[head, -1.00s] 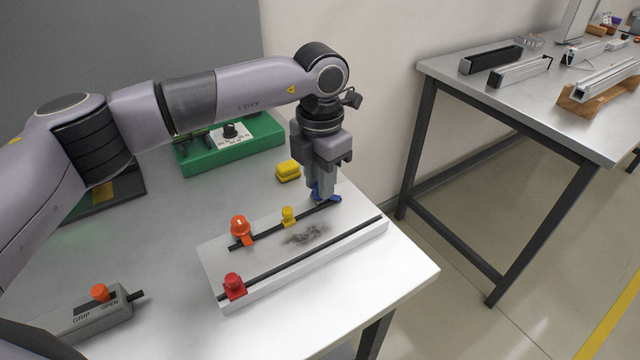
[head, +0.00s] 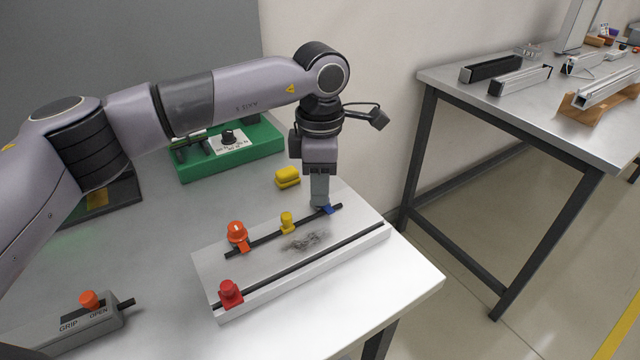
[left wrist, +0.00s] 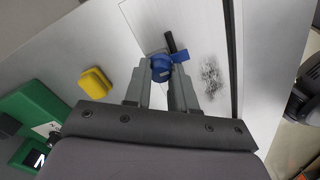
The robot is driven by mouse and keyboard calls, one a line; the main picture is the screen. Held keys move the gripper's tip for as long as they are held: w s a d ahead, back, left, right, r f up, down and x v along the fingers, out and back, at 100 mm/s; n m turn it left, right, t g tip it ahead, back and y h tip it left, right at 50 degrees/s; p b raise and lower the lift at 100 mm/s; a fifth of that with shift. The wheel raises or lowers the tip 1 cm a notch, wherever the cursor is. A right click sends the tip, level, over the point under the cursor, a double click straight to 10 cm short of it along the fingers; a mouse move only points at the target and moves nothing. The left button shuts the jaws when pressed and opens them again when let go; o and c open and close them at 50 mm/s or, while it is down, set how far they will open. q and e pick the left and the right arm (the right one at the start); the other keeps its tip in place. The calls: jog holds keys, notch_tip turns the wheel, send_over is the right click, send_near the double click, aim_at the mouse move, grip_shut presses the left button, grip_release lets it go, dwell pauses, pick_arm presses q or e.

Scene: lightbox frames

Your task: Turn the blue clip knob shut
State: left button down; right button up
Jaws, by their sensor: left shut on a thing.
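The blue clip knob (left wrist: 161,69) sits on the dark rail at the far end of the white board (head: 345,250). In the head view only a bit of the blue clip (head: 328,209) shows below my gripper. My left gripper (head: 320,203) points down over it, shut on the knob. In the left wrist view its two fingertips (left wrist: 160,76) are on either side of the round blue knob, and a blue tab sticks out to the right. My right gripper is not in view.
An orange knob (head: 237,233) and a yellow clip (head: 286,222) sit on the same rail. A red clip (head: 230,291) is on the front rail. A yellow block (head: 287,177) and a green box (head: 262,141) lie behind. A grey grip box (head: 88,318) is front left.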

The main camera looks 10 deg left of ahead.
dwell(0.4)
pick_arm(q)
jog(key=c, duration=0.9)
grip_release()
jog(key=shift+r, duration=3.6)
